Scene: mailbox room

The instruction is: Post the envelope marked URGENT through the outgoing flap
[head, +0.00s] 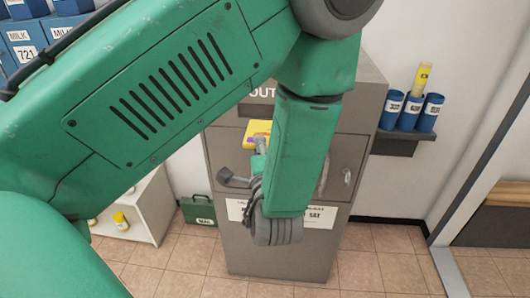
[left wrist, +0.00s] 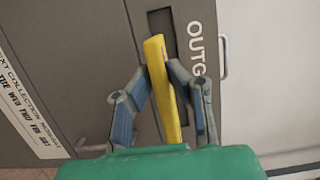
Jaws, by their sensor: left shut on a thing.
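The yellow envelope (left wrist: 160,80) is clamped edge-on between the two fingers of my left gripper (left wrist: 158,74). It also shows in the head view (head: 257,128), partly hidden behind my green arm. No URGENT mark is readable on it. The outgoing slot (left wrist: 162,22) is a dark recess beside white lettering that reads OUTG in the left wrist view. In the head view the recess (head: 256,111) sits under the letters OUT. The envelope's far end overlaps the lower part of the recess in the left wrist view. I cannot tell whether it is inside. My right gripper is not in view.
The grey cabinet (head: 280,258) bears a handle (head: 347,175) and a white notice (head: 318,216). Blue cups (head: 410,112) stand on a shelf at right, one holding a yellow roll (head: 422,77). A green box (head: 197,210) and white shelf unit (head: 150,215) stand left.

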